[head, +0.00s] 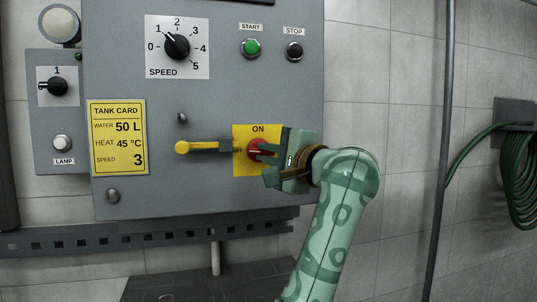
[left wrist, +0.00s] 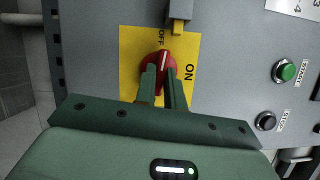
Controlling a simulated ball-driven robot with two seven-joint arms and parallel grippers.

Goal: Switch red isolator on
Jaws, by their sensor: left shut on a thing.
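The red isolator (head: 254,148) is a round red knob on a yellow plate (head: 244,130) marked ON at the top and OFF at the left. My left gripper (head: 266,158) reaches it from the right. In the left wrist view my left gripper (left wrist: 163,85) has its two fingers shut on the red knob (left wrist: 158,62), one on each side. A white line on the knob points close to the OFF mark, with ON a quarter turn away. The fingers hide part of the knob. My right gripper is out of view.
A yellow-ended lever (head: 195,147) with a grey block sits just left of the plate, close to the knob. The tank card (head: 118,138), speed dial (head: 177,47), green START button (head: 251,48) and black STOP button (head: 294,50) are on the same grey panel. A green hose (head: 520,180) hangs at right.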

